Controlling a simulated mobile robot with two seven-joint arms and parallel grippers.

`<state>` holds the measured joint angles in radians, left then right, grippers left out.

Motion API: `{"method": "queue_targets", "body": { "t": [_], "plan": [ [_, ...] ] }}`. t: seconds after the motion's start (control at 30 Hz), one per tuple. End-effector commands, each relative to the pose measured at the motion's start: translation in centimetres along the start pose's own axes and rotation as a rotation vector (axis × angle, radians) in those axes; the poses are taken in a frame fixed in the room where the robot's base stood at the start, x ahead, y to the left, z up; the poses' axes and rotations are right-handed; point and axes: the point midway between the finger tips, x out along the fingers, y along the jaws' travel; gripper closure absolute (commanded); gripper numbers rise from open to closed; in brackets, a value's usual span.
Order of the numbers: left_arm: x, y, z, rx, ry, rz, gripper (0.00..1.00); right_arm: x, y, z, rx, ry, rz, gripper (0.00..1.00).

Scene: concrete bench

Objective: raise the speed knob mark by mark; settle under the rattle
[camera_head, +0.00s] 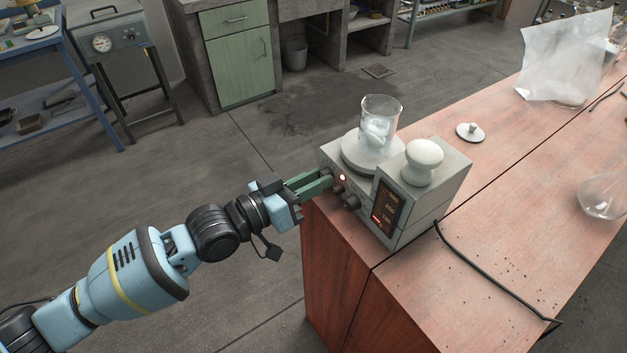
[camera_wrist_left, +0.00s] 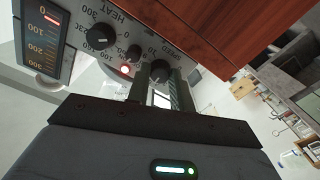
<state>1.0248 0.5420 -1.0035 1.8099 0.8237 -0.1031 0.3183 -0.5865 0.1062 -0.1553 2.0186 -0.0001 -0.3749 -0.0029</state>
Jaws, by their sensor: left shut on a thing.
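A grey stirrer hotplate (camera_head: 440,200) stands on the near left part of the bench. A glass beaker (camera_head: 381,108) with whitish contents sits on its round plate; I cannot tell whether the contents move. My left gripper (camera_head: 327,181) reaches the front panel from the left. In the left wrist view its fingers are shut around the dark speed knob (camera_wrist_left: 161,71), which they partly hide, so its pointer cannot be read. The heat knob (camera_wrist_left: 99,37) and a smaller knob (camera_wrist_left: 134,53) are beside it. A red lamp (camera_head: 342,177) is lit. The dark display (camera_head: 388,204) shows a red bar at its low end.
A white rounded object (camera_head: 424,158) stands on the hotplate housing. A black cable (camera_head: 490,273) runs over the reddish bench (camera_head: 520,160). A small disc-shaped piece (camera_head: 470,131), a glass vessel (camera_head: 604,198) and a clear plastic bag (camera_head: 567,60) are further off.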

Motion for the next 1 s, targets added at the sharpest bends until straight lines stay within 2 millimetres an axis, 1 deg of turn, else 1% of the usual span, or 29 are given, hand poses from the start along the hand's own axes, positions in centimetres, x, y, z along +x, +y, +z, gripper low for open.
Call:
{"method": "queue_targets", "body": {
  "t": [0.17, 0.2, 0.33, 1.0],
  "plan": [
    [-0.02, -0.01, 0.01, -0.002, -0.001, 0.000, 1.00, -0.02, -0.02, -0.15, 0.000, 0.003, 0.000, 0.64],
    [-0.02, -0.01, 0.01, -0.002, -0.001, 0.000, 0.74, -0.02, -0.02, -0.15, 0.000, 0.003, 0.000, 0.64],
    [-0.01, -0.01, 0.02, -0.003, -0.001, 0.000, 0.57, -0.02, -0.03, -0.16, 0.000, 0.004, -0.001, 0.64],
    [0.06, 0.29, 0.06, -0.019, -0.001, 0.005, 0.56, -0.02, -0.08, -0.05, 0.002, 0.002, -0.001, 0.64]
  ]
}}
